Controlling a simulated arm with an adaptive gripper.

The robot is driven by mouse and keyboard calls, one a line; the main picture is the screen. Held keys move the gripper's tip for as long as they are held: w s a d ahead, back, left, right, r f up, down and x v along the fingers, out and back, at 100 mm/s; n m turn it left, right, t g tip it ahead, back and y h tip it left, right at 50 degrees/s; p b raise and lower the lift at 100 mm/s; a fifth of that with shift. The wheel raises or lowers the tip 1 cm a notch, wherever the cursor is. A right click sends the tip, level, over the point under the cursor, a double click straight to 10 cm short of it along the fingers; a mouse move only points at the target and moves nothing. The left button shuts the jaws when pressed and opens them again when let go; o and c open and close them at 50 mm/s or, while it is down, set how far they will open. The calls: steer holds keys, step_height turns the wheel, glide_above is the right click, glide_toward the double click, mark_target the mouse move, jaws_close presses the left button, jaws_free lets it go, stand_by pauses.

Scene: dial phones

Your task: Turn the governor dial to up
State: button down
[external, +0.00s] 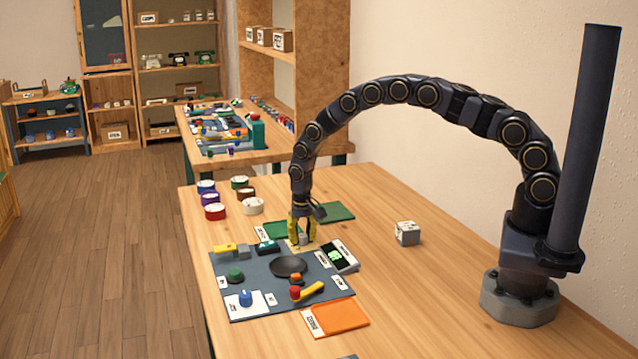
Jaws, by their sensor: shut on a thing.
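My gripper (302,232) has yellow-edged fingers and points straight down at the back edge of the dark grey mat (270,262). It is shut on a small grey piece (304,241) over a pale yellow patch. The fingers hide most of that piece, and I cannot tell whether it is a dial. Labels on the mat are too small to read, so I cannot pick out the governor dial by name. A blue knob (246,298) sits on a white plate at the mat's front left. A dark green knob (235,275) is behind it. Neither is touched by my gripper.
A black dish (288,266), a red-and-yellow lever (308,292) and a device with a green screen (338,256) are on or beside the mat. An orange pad (338,317) lies in front, green pads behind. A grey cube (407,233) stands right. The table's right side is mostly clear.

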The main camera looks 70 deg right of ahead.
steer(key=shift+f+n, duration=0.1)
steer(key=shift+n, duration=0.2)
steer(key=n, duration=0.3)
steer(key=shift+n, duration=0.3)
steer(key=n, duration=0.4)
steer(key=shift+n, duration=0.3)
steer(key=c, duration=0.8)
jaws_free()
